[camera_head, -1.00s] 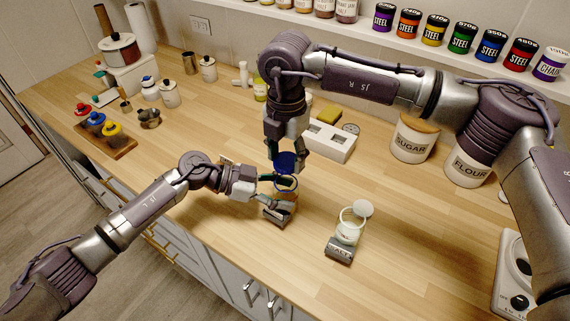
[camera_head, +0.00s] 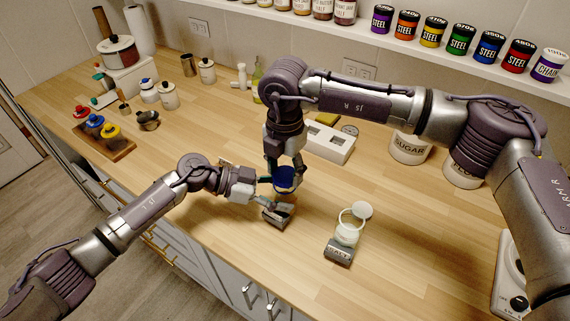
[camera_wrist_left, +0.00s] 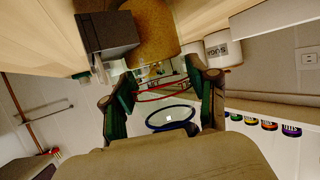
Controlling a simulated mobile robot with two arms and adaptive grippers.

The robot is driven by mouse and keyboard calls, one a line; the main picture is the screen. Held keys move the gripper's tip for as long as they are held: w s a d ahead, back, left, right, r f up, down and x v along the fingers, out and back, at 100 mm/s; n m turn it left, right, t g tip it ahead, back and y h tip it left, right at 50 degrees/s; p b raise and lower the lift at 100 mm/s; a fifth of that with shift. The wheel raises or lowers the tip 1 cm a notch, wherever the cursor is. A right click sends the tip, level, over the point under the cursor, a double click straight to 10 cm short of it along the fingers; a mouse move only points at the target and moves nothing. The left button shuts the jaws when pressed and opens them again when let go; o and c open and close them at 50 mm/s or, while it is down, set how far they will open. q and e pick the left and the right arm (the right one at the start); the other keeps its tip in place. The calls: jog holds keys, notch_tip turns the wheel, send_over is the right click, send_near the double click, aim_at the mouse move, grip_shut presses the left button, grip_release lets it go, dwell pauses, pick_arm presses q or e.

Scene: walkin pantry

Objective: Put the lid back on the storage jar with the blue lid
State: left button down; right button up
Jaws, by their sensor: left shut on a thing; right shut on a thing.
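The blue lid (camera_head: 285,184) is in my right gripper (camera_head: 286,170), which points down from above. It is right over the mouth of the storage jar, most of which is hidden by the lid and my left gripper (camera_head: 268,191). My left gripper is shut on the jar from the left side. In the left wrist view, my dark green fingers (camera_wrist_left: 160,82) flank the jar, whose brown contents (camera_wrist_left: 152,35) show at the top. The lid's blue ring (camera_wrist_left: 172,118) appears beyond a red wire there. I cannot tell whether the lid touches the rim.
A dark label block (camera_head: 277,215) stands in front of the jar.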

jog(key=shift+f, duration=0.65)
dwell(0.5)
jog(key=m, duration=0.5)
jog(key=shift+m, duration=0.3)
jog(key=m, duration=0.7)
jog(key=o, duration=0.7)
